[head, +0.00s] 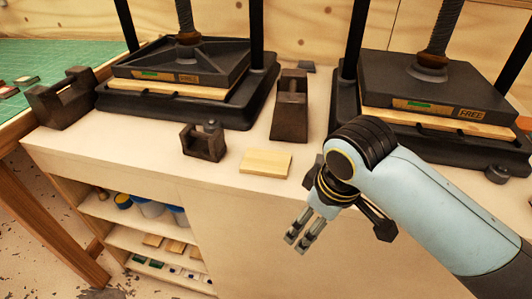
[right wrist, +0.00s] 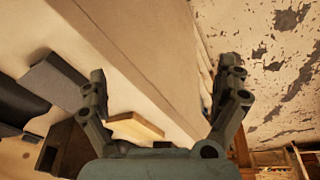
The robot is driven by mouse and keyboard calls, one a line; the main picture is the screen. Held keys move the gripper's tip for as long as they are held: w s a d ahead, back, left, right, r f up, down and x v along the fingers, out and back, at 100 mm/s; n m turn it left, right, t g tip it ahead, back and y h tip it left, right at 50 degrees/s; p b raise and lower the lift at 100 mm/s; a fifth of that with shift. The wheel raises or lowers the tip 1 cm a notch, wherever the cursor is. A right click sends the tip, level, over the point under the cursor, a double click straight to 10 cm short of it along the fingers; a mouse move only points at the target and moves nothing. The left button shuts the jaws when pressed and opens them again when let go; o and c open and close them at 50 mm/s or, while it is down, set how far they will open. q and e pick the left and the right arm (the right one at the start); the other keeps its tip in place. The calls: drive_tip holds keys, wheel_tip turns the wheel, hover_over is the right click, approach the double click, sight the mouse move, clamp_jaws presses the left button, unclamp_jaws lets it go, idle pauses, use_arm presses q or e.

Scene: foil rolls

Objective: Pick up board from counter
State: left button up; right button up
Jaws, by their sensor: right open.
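A small pale wooden board (head: 266,163) lies flat near the front edge of the counter (head: 235,192). It also shows in the right wrist view (right wrist: 136,128), low and left of centre, between the fingers. My right gripper (head: 297,242) hangs in front of the counter, below and to the right of the board in the head view. Its fingers (right wrist: 164,72) are spread apart with nothing between their tips, and they do not touch the board. My left gripper is not in view.
Two black screw presses (head: 185,100) (head: 445,135) stand on the counter with pale boards in them. Shelves (head: 160,240) with jars are below. Floor space lies in front.

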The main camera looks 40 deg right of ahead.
drive_tip(key=w+r+n+p, duration=0.2)
drive_tip(key=w+r, duration=0.4)
drive_tip(key=w, duration=0.2)
wheel_tip(320, 180, up, 4)
drive_tip(key=n+g, duration=0.3)
drive_tip(key=n, duration=0.1)
hover_over(266, 161)
drive_tip(key=w, duration=0.1)
drive_tip(key=shift+y, duration=0.4)
wheel_tip(266, 161, down, 4)
drive_tip(key=shift+d+f, duration=0.1)
drive_tip(key=shift+f, duration=0.15)
drive_tip(key=shift+s+f+p, duration=0.15)
drive_tip(key=shift+s+f, duration=0.05)
drive_tip(key=shift+f, duration=1.2)
drive_tip(key=shift+s+f+p, duration=0.15)
drive_tip(key=shift+s+f, duration=0.05)
drive_tip(key=shift+f, duration=1.15)
drive_tip(key=c, duration=1.3)
